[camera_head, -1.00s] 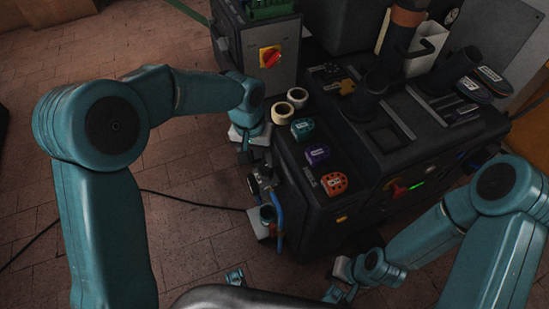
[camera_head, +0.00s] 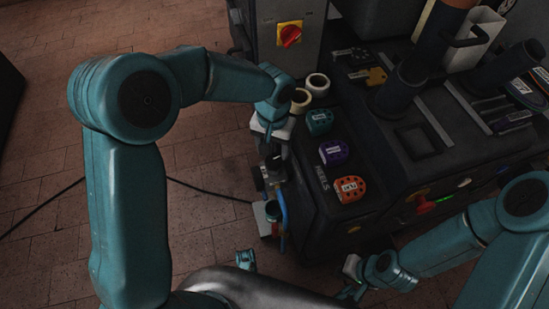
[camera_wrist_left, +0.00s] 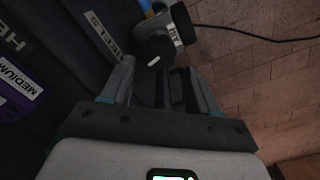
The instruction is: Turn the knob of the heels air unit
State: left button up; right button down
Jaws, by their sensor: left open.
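The heels air unit (camera_head: 272,212) hangs on the left side of the dark machine, with a blue hose beside it. In the left wrist view its black round knob (camera_wrist_left: 154,49) shows just ahead of my fingers, near a white AIR label (camera_wrist_left: 178,52) and a HEELS label (camera_wrist_left: 102,35). My left gripper (camera_wrist_left: 163,75) is open, pointing at the knob, which appears near the left finger's tip; contact cannot be told. In the head view my left gripper (camera_head: 272,155) is above the unit, partly hidden by its wrist. My right gripper (camera_head: 350,288) is low at the right; its jaws are unclear.
Green (camera_head: 319,122), purple (camera_head: 333,152) and orange (camera_head: 350,189) blocks sit on the machine's edge near two white rolls (camera_head: 309,91). A red switch on a yellow plate (camera_head: 290,34) is behind. A black cable (camera_head: 210,190) crosses the open brick floor at left.

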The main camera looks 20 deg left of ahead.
aim_at(274, 158)
pick_arm(q)
notch_tip(274, 158, down, 5)
jog(key=shift+w+b, duration=0.1)
jog(key=shift+b, duration=0.45)
jog(key=c, duration=0.8)
jog(key=shift+o, duration=0.2)
jog(key=shift+n, duration=0.4)
jog(key=n+b, duration=0.1)
jog(key=n, duration=0.1)
jog(key=shift+n, duration=0.3)
jog(key=shift+n+b, duration=0.45)
jog(key=shift+n, duration=1.05)
jog(key=shift+r, duration=0.1)
